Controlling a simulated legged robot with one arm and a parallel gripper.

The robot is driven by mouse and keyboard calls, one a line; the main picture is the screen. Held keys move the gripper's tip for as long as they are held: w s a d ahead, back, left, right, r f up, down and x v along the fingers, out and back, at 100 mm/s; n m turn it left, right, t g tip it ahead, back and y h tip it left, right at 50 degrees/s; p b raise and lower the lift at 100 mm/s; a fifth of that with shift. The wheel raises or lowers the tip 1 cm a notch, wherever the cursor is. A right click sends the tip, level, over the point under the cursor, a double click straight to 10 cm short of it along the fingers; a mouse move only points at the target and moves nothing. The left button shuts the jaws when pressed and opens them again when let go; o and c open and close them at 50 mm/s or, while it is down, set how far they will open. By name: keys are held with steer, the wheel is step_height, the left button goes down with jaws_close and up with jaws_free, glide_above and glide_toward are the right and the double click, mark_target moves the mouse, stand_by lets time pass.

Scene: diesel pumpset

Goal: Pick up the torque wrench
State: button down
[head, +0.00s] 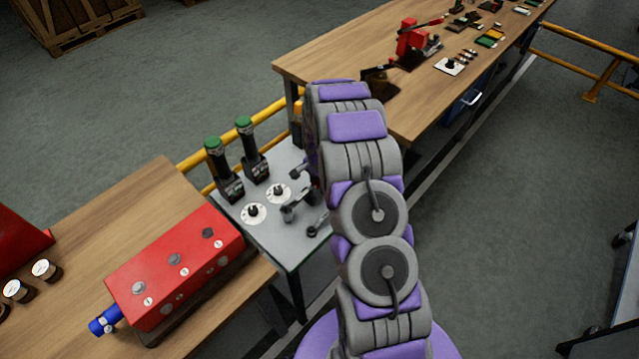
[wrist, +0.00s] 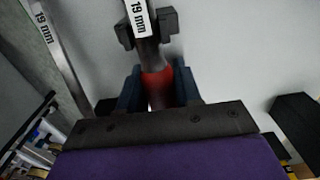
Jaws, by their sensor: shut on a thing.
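In the wrist view my gripper (wrist: 158,78) is shut on a dark tool with a red band, which I take to be the torque wrench (wrist: 156,84). One finger is on each side of the red part. The tool's shaft runs up between two dark blocks (wrist: 167,24), and a white label reading "19 mm" shows at the top. Its far end is out of frame, and I cannot tell whether the blocks support it. In the head view my arm hides the gripper and the tool.
A grey bar marked "19 mm" (wrist: 60,55) stands left in the wrist view. In the head view, a grey-topped stand (head: 262,232) holds two green-capped black tools (head: 246,150) and white discs. A red block (head: 175,265) sits on the near bench; a long wooden bench (head: 345,50) lies beyond.

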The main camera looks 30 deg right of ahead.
mark_target(316, 181)
steer(key=shift+s+a, duration=0.15)
steer(key=shift+a, duration=0.1)
steer(key=r, duration=0.3)
steer(key=r+p, duration=0.1)
steer(key=r, duration=0.2)
steer(key=r+p, duration=0.1)
steer(key=r, duration=0.2)
steer(key=shift+a+r, duration=0.25)
steer(key=shift+r, duration=0.05)
steer(key=shift+d+r, duration=0.2)
steer(key=shift+r, duration=0.05)
steer(key=shift+d, duration=0.4)
steer(key=c, duration=1.4)
jaws_free()
steer(key=shift+a, duration=0.5)
jaws_close()
